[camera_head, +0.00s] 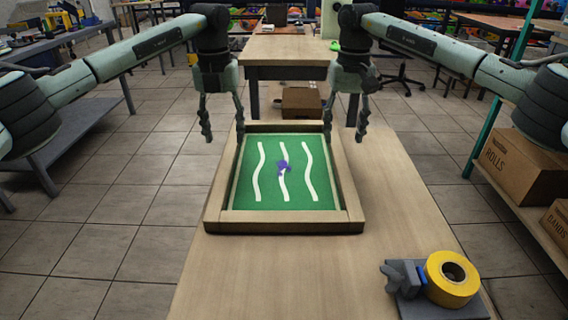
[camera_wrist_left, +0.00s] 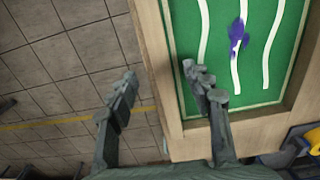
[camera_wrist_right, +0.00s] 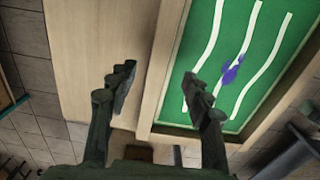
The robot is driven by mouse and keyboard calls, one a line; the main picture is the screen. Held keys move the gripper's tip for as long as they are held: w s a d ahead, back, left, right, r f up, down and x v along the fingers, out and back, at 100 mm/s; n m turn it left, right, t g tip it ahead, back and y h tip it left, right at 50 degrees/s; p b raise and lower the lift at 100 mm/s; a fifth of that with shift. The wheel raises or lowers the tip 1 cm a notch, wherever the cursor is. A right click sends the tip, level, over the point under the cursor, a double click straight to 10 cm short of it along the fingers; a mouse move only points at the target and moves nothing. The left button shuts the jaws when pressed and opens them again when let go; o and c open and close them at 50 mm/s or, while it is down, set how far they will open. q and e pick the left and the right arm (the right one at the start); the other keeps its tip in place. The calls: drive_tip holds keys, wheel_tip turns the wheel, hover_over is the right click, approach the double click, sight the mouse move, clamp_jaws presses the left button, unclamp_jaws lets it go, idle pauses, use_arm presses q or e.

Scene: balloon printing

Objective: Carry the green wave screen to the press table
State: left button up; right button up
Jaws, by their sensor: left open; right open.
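The green wave screen (camera_head: 270,190) lies flat on a wooden table (camera_head: 395,195). It has a wooden frame, white wavy lines and a purple smear near its middle. My left gripper (camera_head: 223,136) is open and empty above the screen's far left side. In the left wrist view (camera_wrist_left: 163,90) the frame's edge shows between its fingers. My right gripper (camera_head: 344,136) is open and empty above the far right side. In the right wrist view (camera_wrist_right: 160,85) the frame's side rail shows between its fingers. I cannot tell whether any finger touches the frame.
A yellow tape roll (camera_head: 452,278) on a grey dispenser sits at the table's near right. A second wooden table (camera_head: 290,72) stands beyond, with a cardboard box (camera_head: 301,101) below it. Cardboard boxes (camera_head: 522,166) fill a rack at right. A grey bench (camera_head: 75,135) stands left, across open tiled floor.

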sight(228, 158)
use_arm(q)
wheel_tip(228, 158, down, 8)
drive_tip(key=shift+r, duration=0.25)
use_arm(e)
wheel_tip(228, 158, down, 8)
drive_tip(key=shift+r, duration=0.25)
use_arm(q)
clamp_jaws()
use_arm(e)
clamp_jaws()
use_arm(q)
drive_tip(key=shift+r, duration=0.1)
use_arm(e)
drive_tip(key=shift+r, duration=0.1)
